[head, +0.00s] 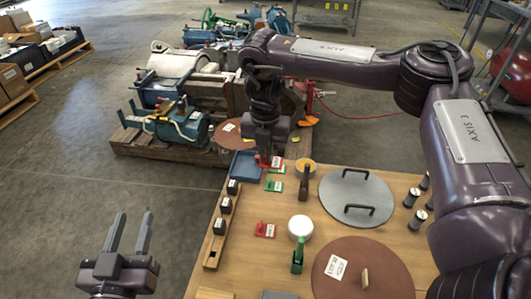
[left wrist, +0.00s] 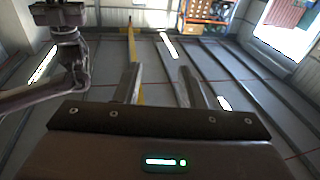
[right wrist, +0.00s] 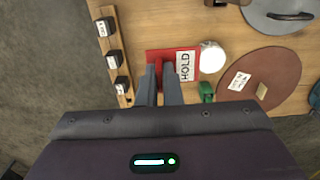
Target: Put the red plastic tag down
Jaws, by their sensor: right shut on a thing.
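My right gripper (head: 265,154) is shut on a red plastic tag (head: 276,162) at the far left part of the wooden table. In the right wrist view the tag (right wrist: 187,66) shows a white "HOLD" label, with its upright part between the fingertips (right wrist: 163,72). I cannot tell whether it touches the table. A second red tag (head: 265,230) lies nearer on the table. My left gripper (head: 130,236) is open and empty, off the table's left side; its spread fingers show in the left wrist view (left wrist: 160,82).
A blue tray (head: 245,166) is left of the held tag; green tags (head: 275,186) lie close by. A wooden rack (head: 214,252) with black blocks lines the left edge. A grey lid (head: 340,187), brown disc (head: 385,270) and white round piece (head: 300,226) take up the table.

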